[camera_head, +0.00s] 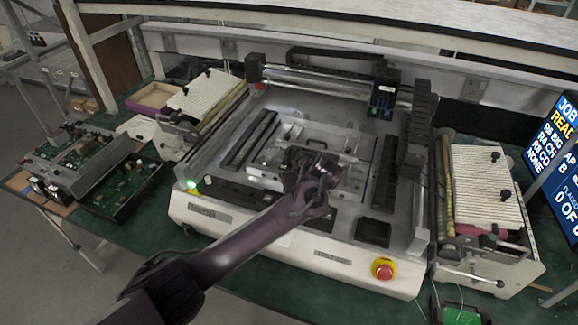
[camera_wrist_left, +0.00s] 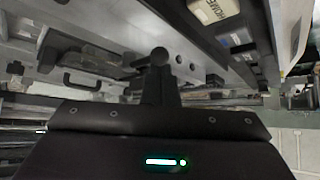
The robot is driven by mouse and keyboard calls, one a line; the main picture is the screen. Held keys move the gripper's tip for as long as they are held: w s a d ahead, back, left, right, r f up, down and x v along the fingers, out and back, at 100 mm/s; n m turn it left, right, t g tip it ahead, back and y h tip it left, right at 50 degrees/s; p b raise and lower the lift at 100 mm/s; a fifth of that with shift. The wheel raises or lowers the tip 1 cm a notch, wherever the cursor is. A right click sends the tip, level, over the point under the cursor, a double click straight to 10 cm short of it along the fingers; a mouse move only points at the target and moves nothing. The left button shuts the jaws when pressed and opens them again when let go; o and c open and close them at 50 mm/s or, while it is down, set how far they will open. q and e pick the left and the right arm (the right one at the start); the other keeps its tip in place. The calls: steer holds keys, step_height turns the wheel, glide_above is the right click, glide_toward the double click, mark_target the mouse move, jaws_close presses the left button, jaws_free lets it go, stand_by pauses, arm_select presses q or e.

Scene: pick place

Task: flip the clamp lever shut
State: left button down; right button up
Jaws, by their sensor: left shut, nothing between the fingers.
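My left gripper (camera_head: 322,168) reaches from the lower left over the middle of the grey machine (camera_head: 262,205). Its fingers are shut with nothing held. In the left wrist view the closed dark fingers (camera_wrist_left: 157,82) stand upright at the middle, in front of the machine's bed. The metal work plate (camera_head: 272,170) lies under and behind the gripper. A dark arched handle (camera_wrist_left: 82,78) shows left of the fingers in the wrist view. I cannot pick out the clamp lever for certain; the gripper covers part of the plate. My right gripper is not in view.
A gantry with a dark head (camera_head: 383,97) spans the machine's back. A red emergency button (camera_head: 383,268) sits at the front right. Ribbed feeder units (camera_head: 206,92) (camera_head: 487,185) flank both sides. Circuit boards (camera_head: 75,148) lie at left, and a screen (camera_head: 560,150) stands at right.

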arm_select(q)
steer(key=shift+s+d, duration=0.2)
steer(key=shift+s, duration=0.05)
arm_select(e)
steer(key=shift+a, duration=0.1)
arm_select(q)
steer(key=shift+d, duration=0.1)
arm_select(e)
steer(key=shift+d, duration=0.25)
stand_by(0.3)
